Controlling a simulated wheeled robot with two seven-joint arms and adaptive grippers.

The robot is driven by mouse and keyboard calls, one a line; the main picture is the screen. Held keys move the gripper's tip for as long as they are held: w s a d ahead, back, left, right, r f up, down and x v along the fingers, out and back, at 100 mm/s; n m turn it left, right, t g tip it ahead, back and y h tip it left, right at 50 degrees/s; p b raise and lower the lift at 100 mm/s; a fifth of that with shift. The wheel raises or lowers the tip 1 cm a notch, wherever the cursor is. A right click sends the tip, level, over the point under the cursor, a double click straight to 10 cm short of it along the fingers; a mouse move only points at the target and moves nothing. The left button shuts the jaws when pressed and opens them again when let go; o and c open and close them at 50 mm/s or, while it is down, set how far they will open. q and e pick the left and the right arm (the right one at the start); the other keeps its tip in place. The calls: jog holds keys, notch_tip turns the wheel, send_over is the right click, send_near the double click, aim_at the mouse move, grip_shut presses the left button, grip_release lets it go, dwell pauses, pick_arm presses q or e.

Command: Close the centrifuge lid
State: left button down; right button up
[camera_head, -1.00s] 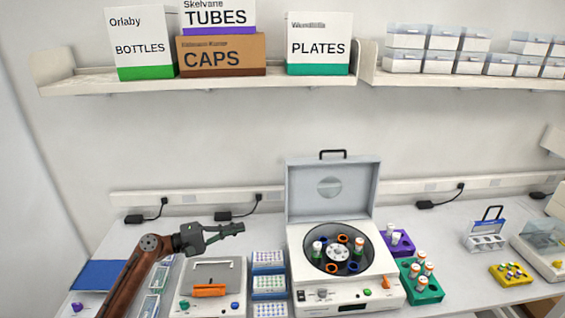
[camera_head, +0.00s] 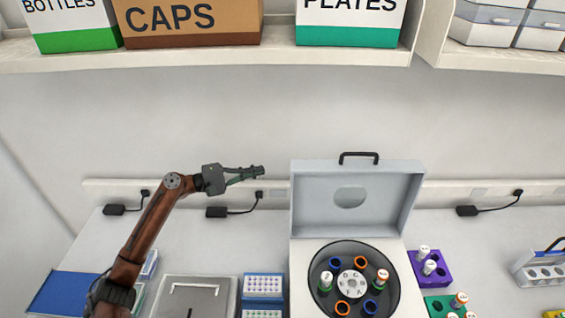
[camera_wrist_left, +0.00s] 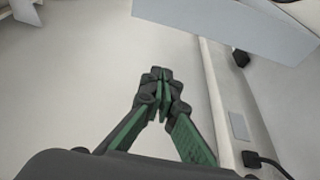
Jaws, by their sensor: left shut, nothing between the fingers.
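The centrifuge (camera_head: 300,270) stands on the bench with its grey lid (camera_head: 350,215) raised upright at the back. A black handle (camera_head: 358,155) sits on the lid's top edge. The open bowl shows a rotor (camera_head: 352,284) with capped tubes and coloured rings. My left gripper (camera_head: 262,171) is shut and empty, left of the lid near its top-edge height, pointing right, apart from it. In the left wrist view the shut fingers (camera_wrist_left: 161,76) point toward a pale grey panel (camera_wrist_left: 225,25) that appears to be the lid. My right gripper is out of view.
A shelf (camera_head: 200,56) with boxes hangs above. A purple tube rack (camera_head: 430,270) and a green one (camera_head: 437,305) stand right of the centrifuge. Left of it are a blue-and-white rack (camera_head: 263,285) and a grey-topped device (camera_head: 200,290). Power adapters lie along the wall.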

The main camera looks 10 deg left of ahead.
pick_arm(q)
jog(key=w+d+p, duration=0.1)
jog(key=d+p, duration=0.3)
jog(key=d, duration=0.5)
jog(key=shift+d+p, duration=0.25)
jog(key=shift+p, duration=0.15)
jog(key=shift+s+r, duration=0.1)
jog(key=shift+r, duration=0.05)
